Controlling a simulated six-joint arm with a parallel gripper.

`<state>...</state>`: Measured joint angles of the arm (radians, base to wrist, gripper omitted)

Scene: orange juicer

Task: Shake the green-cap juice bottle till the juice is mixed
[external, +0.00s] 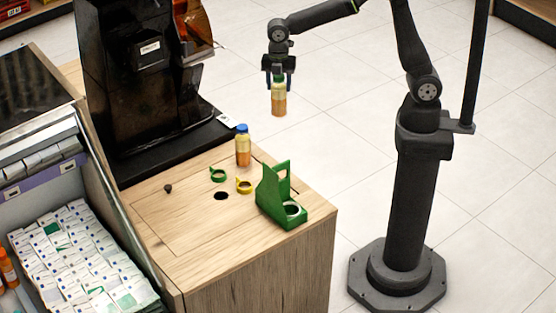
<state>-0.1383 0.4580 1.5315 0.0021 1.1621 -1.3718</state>
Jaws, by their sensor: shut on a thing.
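The green-cap juice bottle (279,100) hangs upright in the air, high above the floor beyond the counter's right edge. Its juice shows a pale yellow-green upper layer and an orange lower layer. My gripper (279,78) points down and is shut on this bottle near its cap. The fingers partly hide the cap.
A blue-cap bottle (243,147) stands on the wooden counter (190,235). The black juicer (140,80) stands at the back left. Air around the held bottle looks clear.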

